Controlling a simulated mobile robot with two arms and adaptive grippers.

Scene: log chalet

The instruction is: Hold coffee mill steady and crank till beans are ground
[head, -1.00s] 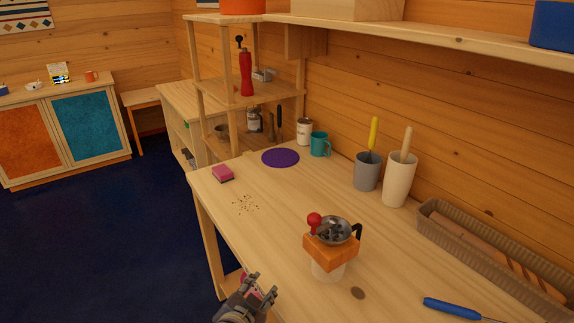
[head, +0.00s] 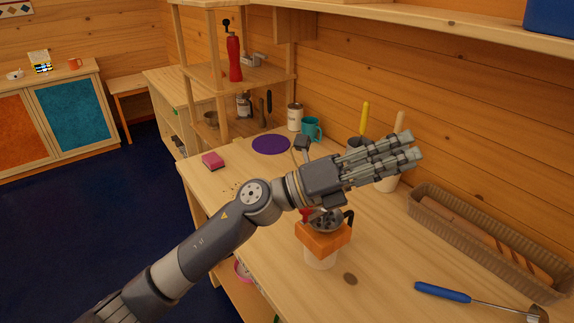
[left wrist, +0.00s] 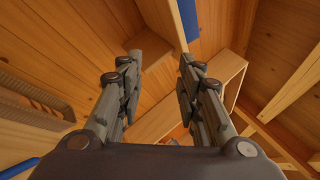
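The coffee mill (head: 323,239) stands upright on the wooden table in the head view. It has an orange body, a pale lower part, a metal bowl on top and a black curved piece (head: 348,219) at its right. Its red knob (head: 305,214) is partly hidden by my left arm. My left gripper (head: 415,146) reaches across above and behind the mill, pointing right, and is not touching it as far as I can see. In the left wrist view its two finger groups (left wrist: 160,62) are apart with nothing between them. My right gripper is not in view.
A long brown basket (head: 480,238) with bread lies along the wall. A blue-handled tool (head: 443,292) lies front right. A pink sponge (head: 213,160), purple mat (head: 271,144) and teal mug (head: 311,128) are at the back. A shelf (head: 430,34) overhangs the table.

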